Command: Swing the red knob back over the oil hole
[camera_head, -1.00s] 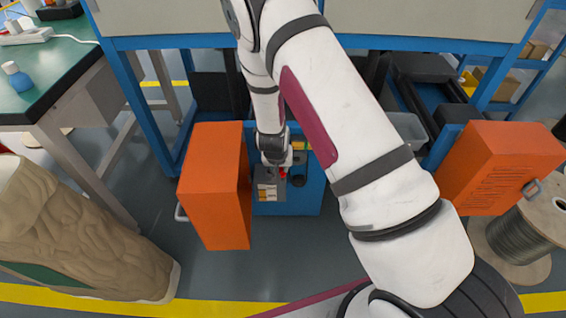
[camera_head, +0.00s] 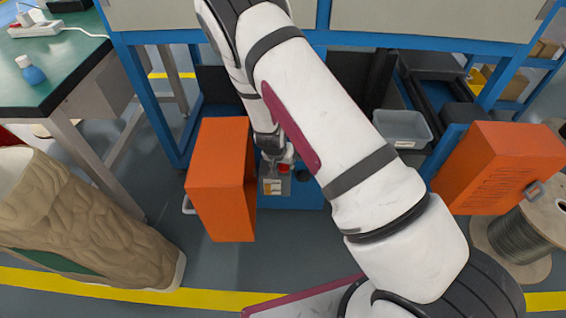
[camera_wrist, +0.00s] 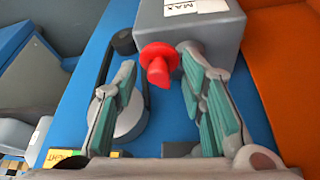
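The red knob (camera_wrist: 158,62) sits at the side of a grey box with a "MAX" label (camera_wrist: 195,28) in the wrist view. My gripper (camera_wrist: 157,66) is open, with one finger on each side of the knob; I cannot tell if either touches it. The knob is a small red spot (camera_head: 285,167) in the head view, by the grey box (camera_head: 274,187), with my gripper (camera_head: 277,160) just over it, partly hidden by my arm. I cannot make out the oil hole.
An open orange door (camera_head: 222,180) stands close left of the box; another orange door (camera_head: 500,165) is at right. A black round part (camera_wrist: 124,42) and a grey disc (camera_wrist: 128,118) sit on the blue panel (camera_wrist: 75,105). Wire spool (camera_head: 525,240) stands right.

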